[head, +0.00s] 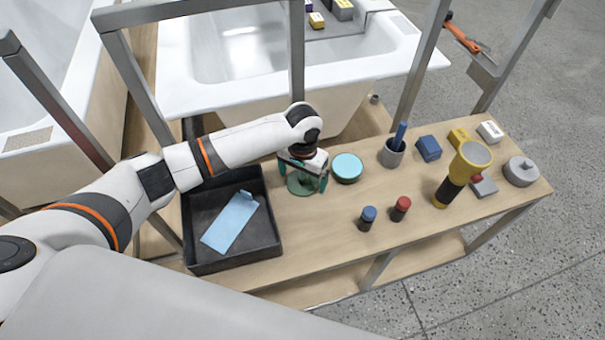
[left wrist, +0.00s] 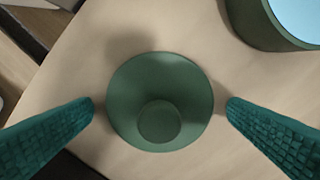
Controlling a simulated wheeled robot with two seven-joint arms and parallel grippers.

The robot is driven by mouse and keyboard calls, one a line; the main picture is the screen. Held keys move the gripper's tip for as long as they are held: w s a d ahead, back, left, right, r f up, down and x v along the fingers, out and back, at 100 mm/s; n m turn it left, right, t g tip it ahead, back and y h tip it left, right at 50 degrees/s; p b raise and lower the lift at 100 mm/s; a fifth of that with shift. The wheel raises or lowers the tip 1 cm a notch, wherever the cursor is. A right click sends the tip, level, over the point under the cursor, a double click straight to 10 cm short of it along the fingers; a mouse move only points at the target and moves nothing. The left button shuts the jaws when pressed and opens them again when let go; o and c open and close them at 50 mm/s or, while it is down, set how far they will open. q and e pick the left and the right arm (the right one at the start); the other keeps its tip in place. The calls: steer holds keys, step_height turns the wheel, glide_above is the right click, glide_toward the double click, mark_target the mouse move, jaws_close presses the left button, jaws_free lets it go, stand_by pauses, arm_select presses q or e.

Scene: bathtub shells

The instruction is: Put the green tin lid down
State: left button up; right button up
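The green tin lid (head: 299,187) appears to lie on the wooden bench, between the black tray and the round tin. In the left wrist view the lid (left wrist: 160,100) is a dark green disc with a round knob facing the camera. My left gripper (head: 304,174) is over the lid. Its two teal fingers (left wrist: 160,108) stand open on either side of the lid, with a visible gap at each side. The green tin with a light blue top face (head: 348,167) stands just right of the gripper; its wall shows at the wrist view's corner (left wrist: 252,27). My right gripper is not in view.
A black tray (head: 190,232) with a light blue sheet (head: 230,221) is left of the lid. Right are blue-topped (head: 367,218) and red-topped (head: 400,208) small items, a grey cup (head: 392,153) and a yellow flashlight (head: 462,172). Grey frame posts rise behind the bench.

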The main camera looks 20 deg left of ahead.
mark_target(303, 176)
arm_select(q)
steer(key=shift+r, duration=0.1)
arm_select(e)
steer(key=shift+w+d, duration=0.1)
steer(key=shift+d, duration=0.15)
arm_select(q)
steer(key=shift+r, duration=0.25)
step_height(303, 176, up, 12)
steer(key=p, duration=0.1)
steer(key=shift+f, duration=0.15)
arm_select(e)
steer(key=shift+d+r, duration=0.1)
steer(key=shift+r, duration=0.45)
